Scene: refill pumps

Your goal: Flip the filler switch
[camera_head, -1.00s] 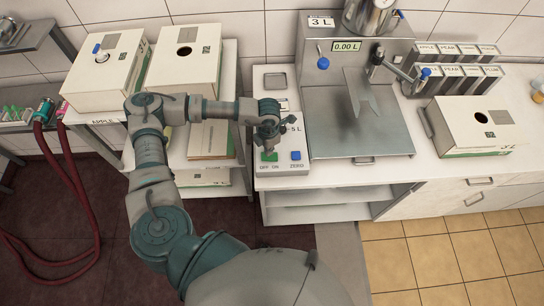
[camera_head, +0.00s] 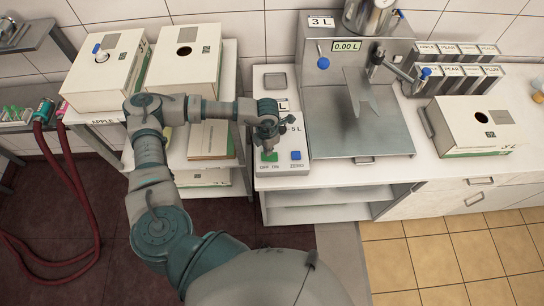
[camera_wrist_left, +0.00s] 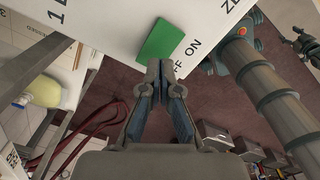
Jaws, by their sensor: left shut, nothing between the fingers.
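The filler's white control panel (camera_head: 281,170) stands on the counter left of the steel filling station. On it, a green switch (camera_head: 270,156) sits above the label OFF ON, with a blue ZERO button (camera_head: 296,155) to its right. My left gripper (camera_head: 266,143) is just above the green switch, fingers shut and empty. In the left wrist view the closed fingertips (camera_wrist_left: 160,68) are at the lower edge of the green switch (camera_wrist_left: 162,41); I cannot tell whether they touch it.
The filling station (camera_head: 360,130) shows 0.00 L and has a blue-knobbed lever. A 3 L box (camera_head: 470,128) stands on the counter to the right. More boxes (camera_head: 185,58) stand on the shelf at left. Red hoses (camera_head: 75,190) hang at far left.

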